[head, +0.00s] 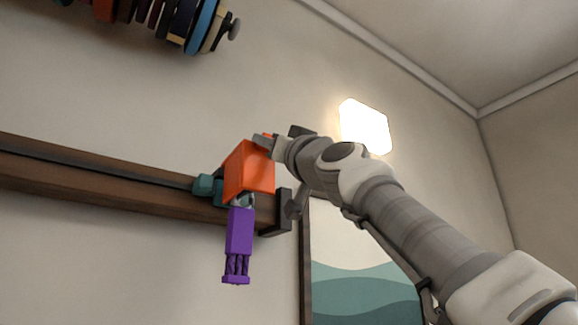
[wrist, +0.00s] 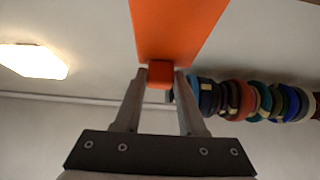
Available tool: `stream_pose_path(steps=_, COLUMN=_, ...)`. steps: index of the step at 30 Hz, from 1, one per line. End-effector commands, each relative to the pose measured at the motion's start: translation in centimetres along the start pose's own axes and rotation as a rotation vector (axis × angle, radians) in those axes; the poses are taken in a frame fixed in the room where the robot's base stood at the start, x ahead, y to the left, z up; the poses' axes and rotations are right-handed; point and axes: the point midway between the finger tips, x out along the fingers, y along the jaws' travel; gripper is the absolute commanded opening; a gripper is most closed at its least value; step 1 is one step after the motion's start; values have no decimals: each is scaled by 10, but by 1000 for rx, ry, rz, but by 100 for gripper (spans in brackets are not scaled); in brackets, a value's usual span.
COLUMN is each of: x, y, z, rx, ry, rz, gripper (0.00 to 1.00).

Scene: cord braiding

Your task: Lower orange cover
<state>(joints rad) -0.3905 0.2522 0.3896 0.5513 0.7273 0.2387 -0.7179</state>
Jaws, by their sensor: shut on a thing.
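The orange cover (head: 249,171) is a box-like piece at the right end of the wooden rail, in the middle of the head view. My gripper (head: 264,144) is at its upper right side. In the wrist view my gripper (wrist: 160,76) is shut on a small orange block-like tab of the orange cover (wrist: 178,25), one finger on each side. A purple piece (head: 239,232) with a braided lower part hangs just below the cover. The cover hides what is inside or behind it.
The dark wooden rail (head: 100,178) runs along the wall, with a teal part (head: 207,187) left of the cover and a dark end bracket (head: 283,210) to its right. Coloured spools (head: 187,22) hang above. A framed picture (head: 362,280) and a lit wall lamp (head: 366,127) are to the right.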

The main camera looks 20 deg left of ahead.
Motion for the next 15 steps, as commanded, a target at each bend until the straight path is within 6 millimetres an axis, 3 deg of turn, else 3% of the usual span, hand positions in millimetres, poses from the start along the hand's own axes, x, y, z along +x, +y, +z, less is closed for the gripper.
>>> stream_pose_path(steps=1, x=-2, y=0, z=8, rx=-1, ry=-7, rz=-1, gripper=0)
stream_pose_path(steps=15, x=-6, y=1, z=16, rx=-1, ry=-11, rz=-2, gripper=0)
